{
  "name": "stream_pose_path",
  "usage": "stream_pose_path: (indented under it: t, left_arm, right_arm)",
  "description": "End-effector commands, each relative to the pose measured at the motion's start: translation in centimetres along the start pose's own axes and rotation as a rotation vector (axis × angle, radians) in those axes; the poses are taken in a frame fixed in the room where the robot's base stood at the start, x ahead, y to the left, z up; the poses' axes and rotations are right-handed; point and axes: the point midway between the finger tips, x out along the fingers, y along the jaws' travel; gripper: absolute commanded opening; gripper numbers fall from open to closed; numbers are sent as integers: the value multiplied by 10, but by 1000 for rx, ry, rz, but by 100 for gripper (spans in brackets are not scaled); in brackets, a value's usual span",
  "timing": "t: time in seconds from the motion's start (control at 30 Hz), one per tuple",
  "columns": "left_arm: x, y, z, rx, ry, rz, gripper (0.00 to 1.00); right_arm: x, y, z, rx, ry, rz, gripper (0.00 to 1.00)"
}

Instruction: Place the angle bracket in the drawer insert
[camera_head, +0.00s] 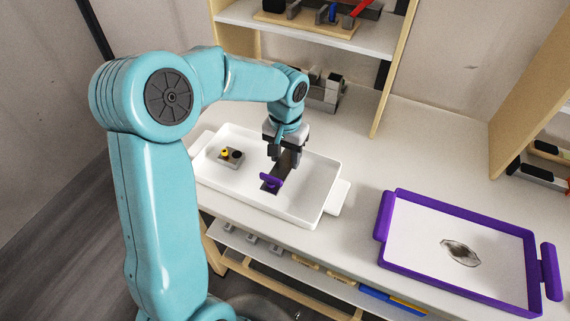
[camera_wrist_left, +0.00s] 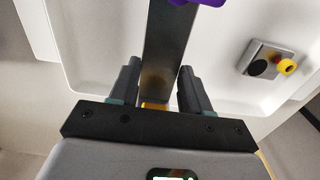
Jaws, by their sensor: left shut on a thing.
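My left gripper (camera_head: 281,157) is over the white tray (camera_head: 322,203), pointing down. It is shut on a dark metal strip (camera_head: 283,168), which looks like the angle bracket. In the left wrist view the strip (camera_wrist_left: 168,45) runs between the two fingers (camera_wrist_left: 160,78) and away from them. A purple piece (camera_head: 271,180) lies across its lower part; whether it is joined to the strip I cannot tell. The strip's lower end is close to the tray floor; contact is unclear. Which tray is the drawer insert I cannot tell. My right gripper is out of view.
A small block with yellow and black knobs (camera_head: 231,155) sits in the white tray's left part. Shelves (camera_head: 320,30) stand behind. The bench between the trays is clear.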

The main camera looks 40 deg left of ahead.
Motion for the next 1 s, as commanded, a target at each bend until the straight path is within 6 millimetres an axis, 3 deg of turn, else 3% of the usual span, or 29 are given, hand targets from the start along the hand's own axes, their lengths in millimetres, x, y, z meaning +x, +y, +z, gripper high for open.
stream_pose_path:
  t: [0.23,0.63,0.67,0.73,1.0]
  left_arm:
    - [36,-1,0,0,-2,0,10]
    - [44,-1,0,0,0,1,10]
    - [43,-1,0,0,-1,1,51]
    - [42,-1,0,0,-1,1,73]
    - [42,-1,0,0,-1,1,73]
  right_arm:
    - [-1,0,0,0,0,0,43]
    - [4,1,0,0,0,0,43]
    - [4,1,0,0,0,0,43]
    - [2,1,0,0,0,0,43]
    - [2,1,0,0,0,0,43]
